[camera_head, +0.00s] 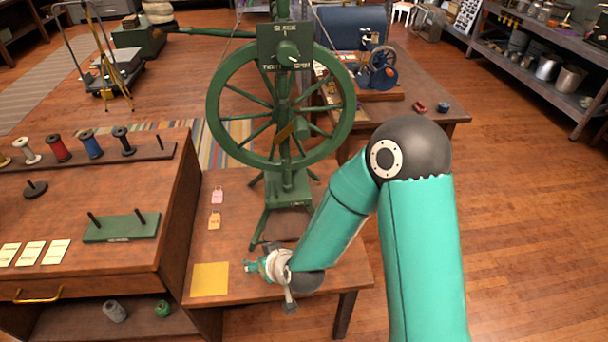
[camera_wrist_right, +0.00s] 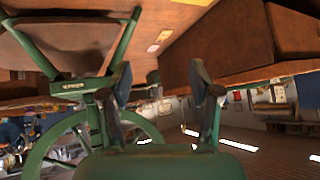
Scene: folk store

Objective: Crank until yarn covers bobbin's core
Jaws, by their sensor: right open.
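A green spinning wheel (camera_head: 218,122) stands on the wooden table, its sign (camera_head: 285,40) reading SLACK, TIGHT and SPIN around a knob. A brown piece (camera_head: 287,129) sits near the hub; I cannot tell whether it is a crank. A wound bobbin is not clearly visible on the wheel. My right gripper (camera_head: 250,266) is low over the table's front, left of and nearer than the wheel's legs. In the right wrist view my right gripper (camera_wrist_right: 160,88) has its fingers apart, with nothing between them. The wheel also shows there (camera_wrist_right: 42,150), upside down. My left gripper is out of view.
A yellow square (camera_head: 209,279) and two small tags (camera_head: 215,219) lie on the table. At left, a counter (camera_head: 95,225) holds a rack of spools (camera_head: 92,145) and a green two-peg stand (camera_head: 122,228). A blue machine (camera_head: 383,70) stands on a table behind.

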